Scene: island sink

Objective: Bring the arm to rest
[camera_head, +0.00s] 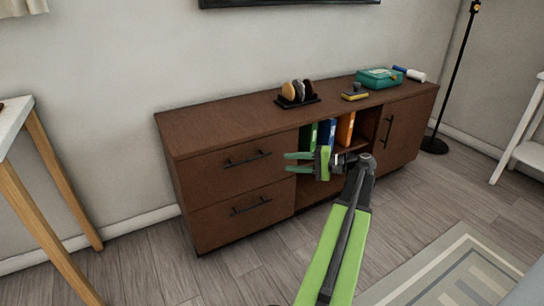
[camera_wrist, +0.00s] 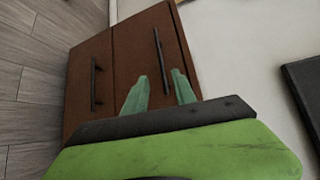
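My gripper (camera_head: 290,162) is at the end of my green and black arm, in front of the brown sideboard (camera_head: 225,130) in the head view. Its two green fingers point left and stand apart, with nothing between them. The wrist view also shows the two fingers (camera_wrist: 158,92) apart, with the sideboard's drawer fronts (camera_wrist: 135,60) and dark handles behind them. The gripper appears clear of the sideboard, though the exact gap cannot be told.
On the sideboard stand a dark holder with round items (camera_head: 297,95), a yellow and dark item (camera_head: 355,92) and a teal box (camera_head: 379,78). A white table (camera_head: 15,122) stands left, a floor lamp (camera_head: 456,75) right.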

